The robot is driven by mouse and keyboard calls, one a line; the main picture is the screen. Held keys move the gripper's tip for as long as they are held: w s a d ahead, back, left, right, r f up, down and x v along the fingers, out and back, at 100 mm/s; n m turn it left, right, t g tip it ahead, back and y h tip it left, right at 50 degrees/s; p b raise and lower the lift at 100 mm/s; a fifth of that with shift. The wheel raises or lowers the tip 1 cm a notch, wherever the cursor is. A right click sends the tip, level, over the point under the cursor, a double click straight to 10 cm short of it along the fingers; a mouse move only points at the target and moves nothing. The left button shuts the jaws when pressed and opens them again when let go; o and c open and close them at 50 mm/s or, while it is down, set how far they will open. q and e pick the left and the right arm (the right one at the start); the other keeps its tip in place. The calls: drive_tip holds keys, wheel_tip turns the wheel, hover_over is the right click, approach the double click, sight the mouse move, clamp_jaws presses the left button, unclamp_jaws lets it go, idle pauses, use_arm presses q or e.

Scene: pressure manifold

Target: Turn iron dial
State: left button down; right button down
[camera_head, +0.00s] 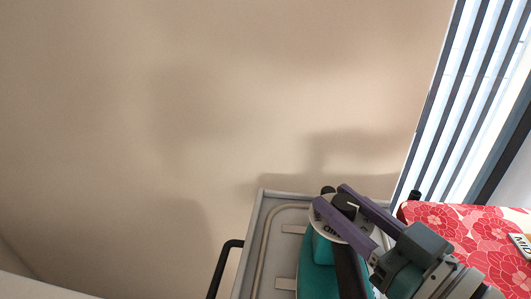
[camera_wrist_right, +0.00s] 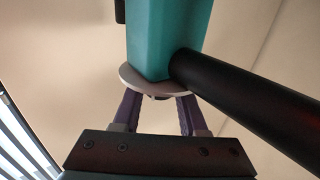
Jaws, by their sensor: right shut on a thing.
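The teal iron (camera_head: 312,270) stands on a grey tray-like surface at the bottom of the head view. A pale dial disc with dark lettering (camera_head: 320,230) is at its top, with a small dark knob (camera_head: 346,208) on it. My right gripper (camera_head: 333,197) comes in from the lower right, its purple fingers on both sides of the knob and shut on it. In the right wrist view, the fingers reach up to the pale disc (camera_wrist_right: 133,82) below the teal body (camera_wrist_right: 165,38); the knob is mostly hidden there. My left gripper is not in view.
A red floral ironing board (camera_head: 445,222) with a white label lies at the right. The grey tray (camera_head: 262,215) has a black handle (camera_head: 223,270) on its left. A black bar (camera_wrist_right: 250,102) crosses beside the iron in the wrist view. A plain wall and window blinds stand behind.

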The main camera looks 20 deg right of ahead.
idle(0.4)
drive_tip(key=shift+c, duration=2.2)
unclamp_jaws()
drive_tip(key=s+d, duration=0.1)
drive_tip(key=s, duration=0.8)
drive_tip(key=shift+s+d+b, duration=0.2)
drive_tip(key=shift+s+b, duration=0.15)
drive_tip(key=shift+s, duration=0.05)
